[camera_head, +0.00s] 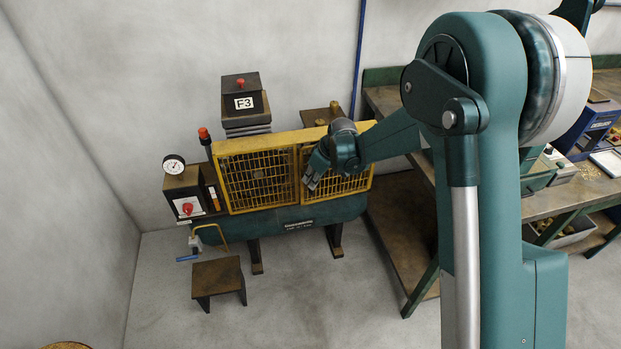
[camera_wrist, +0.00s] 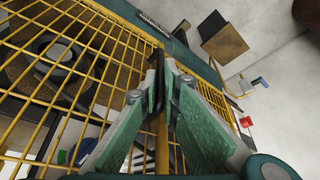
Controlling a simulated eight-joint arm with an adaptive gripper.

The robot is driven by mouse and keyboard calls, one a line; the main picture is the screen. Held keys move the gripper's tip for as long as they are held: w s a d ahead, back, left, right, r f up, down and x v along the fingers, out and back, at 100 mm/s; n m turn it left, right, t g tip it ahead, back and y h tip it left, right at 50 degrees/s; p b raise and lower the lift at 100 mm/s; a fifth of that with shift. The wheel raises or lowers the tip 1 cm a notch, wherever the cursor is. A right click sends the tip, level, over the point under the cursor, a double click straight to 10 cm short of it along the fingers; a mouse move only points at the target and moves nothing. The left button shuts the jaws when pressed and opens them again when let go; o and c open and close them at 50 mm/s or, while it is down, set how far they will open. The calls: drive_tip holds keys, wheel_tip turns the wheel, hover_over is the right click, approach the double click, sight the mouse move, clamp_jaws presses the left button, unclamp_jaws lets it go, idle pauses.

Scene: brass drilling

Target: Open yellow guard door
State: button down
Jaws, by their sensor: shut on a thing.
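The yellow guard door is a framed mesh on the front of a green machine, with a left panel (camera_head: 258,178) and a right panel (camera_head: 345,172). In the wrist view, yellow mesh (camera_wrist: 100,45) fills the left side, with a yellow post (camera_wrist: 161,140) beside it. My gripper (camera_head: 311,184) is at the seam between the two panels. In the wrist view my gripper (camera_wrist: 161,88) is shut on a dark upright handle (camera_wrist: 153,62) at the frame's edge. The fingers hide most of the handle. Both panels look nearly in line; I cannot tell any small gap.
A control box (camera_head: 185,196) with a gauge (camera_head: 173,164) stands left of the guard. A small stool (camera_head: 218,278) is on the floor in front. A workbench (camera_head: 545,200) stands at the right, partly behind my arm. The floor before the machine is otherwise clear.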

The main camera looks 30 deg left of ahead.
drive_tip(key=s+d+n+g, duration=0.35)
drive_tip(key=d+n, duration=0.45)
drive_tip(key=d, duration=1.1)
drive_tip(key=w+d+n+h, duration=0.1)
drive_tip(key=w+d+n, duration=0.1)
drive_tip(key=d, duration=0.3)
drive_tip(key=w+d+n+g+h, duration=0.1)
drive_tip(key=w+d+n, duration=0.2)
drive_tip(key=d, duration=0.3)
drive_tip(key=w+d+n+h, duration=0.1)
drive_tip(key=w+d+n, duration=0.1)
drive_tip(key=d, duration=0.3)
drive_tip(key=shift+w+d+n, duration=0.2)
drive_tip(key=shift+w+n, duration=0.05)
drive_tip(key=shift+n, duration=0.25)
drive_tip(key=shift+g, duration=0.25)
drive_tip(key=c, duration=2.9)
unclamp_jaws()
drive_tip(key=shift+o, duration=0.2)
drive_tip(key=shift+r, duration=0.1)
